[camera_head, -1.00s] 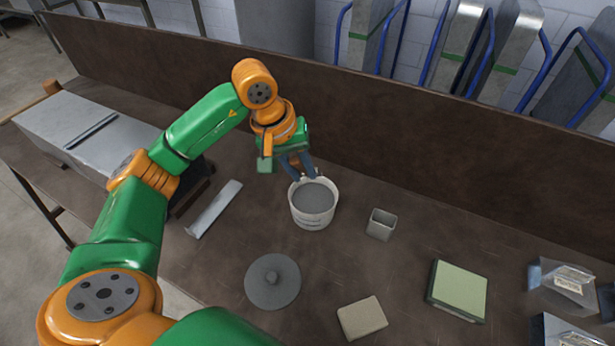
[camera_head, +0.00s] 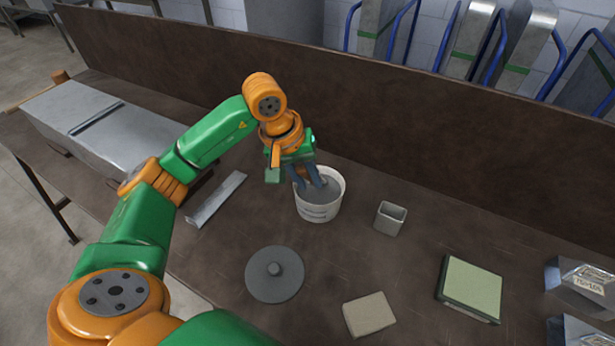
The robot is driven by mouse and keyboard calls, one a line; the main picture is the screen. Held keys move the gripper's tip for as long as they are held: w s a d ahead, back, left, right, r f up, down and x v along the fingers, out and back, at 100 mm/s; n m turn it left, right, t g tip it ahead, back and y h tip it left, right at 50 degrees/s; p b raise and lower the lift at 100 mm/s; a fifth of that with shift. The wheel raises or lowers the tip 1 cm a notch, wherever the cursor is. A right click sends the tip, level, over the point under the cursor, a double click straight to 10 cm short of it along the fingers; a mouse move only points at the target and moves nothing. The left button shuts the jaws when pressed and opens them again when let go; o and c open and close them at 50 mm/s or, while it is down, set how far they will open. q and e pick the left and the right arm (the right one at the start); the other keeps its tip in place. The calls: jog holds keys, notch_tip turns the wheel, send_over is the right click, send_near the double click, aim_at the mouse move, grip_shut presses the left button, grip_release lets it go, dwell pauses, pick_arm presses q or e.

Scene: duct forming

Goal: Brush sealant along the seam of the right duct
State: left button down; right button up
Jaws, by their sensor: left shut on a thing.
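A white bucket (camera_head: 319,212) of grey sealant (camera_head: 326,192) stands open on the brown bench. My left gripper (camera_head: 311,184) points down into it from the far left side, its fingers over the sealant. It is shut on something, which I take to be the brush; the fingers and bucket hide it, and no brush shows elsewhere. A long grey sheet-metal duct (camera_head: 108,137) lies at the left of the bench, with a dark strip along its top. My right gripper is out of view.
A round grey lid (camera_head: 275,274), a tan block (camera_head: 369,314), a small square cup (camera_head: 390,218), a green-topped pad (camera_head: 470,288) and labelled metal pieces (camera_head: 583,281) lie near the bucket. A metal strip (camera_head: 216,200) lies left. A tall back board (camera_head: 400,135) closes the rear.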

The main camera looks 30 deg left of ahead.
aim_at(301, 170)
pick_arm(q)
jog(key=shift+f+b, duration=0.55)
jog(key=shift+b, duration=0.1)
dwell(1.5)
notch_tip(301, 170, up, 7)
jog(key=p, duration=0.5)
jog(key=shift+r+p, duration=0.1)
jog(key=shift+p, duration=0.25)
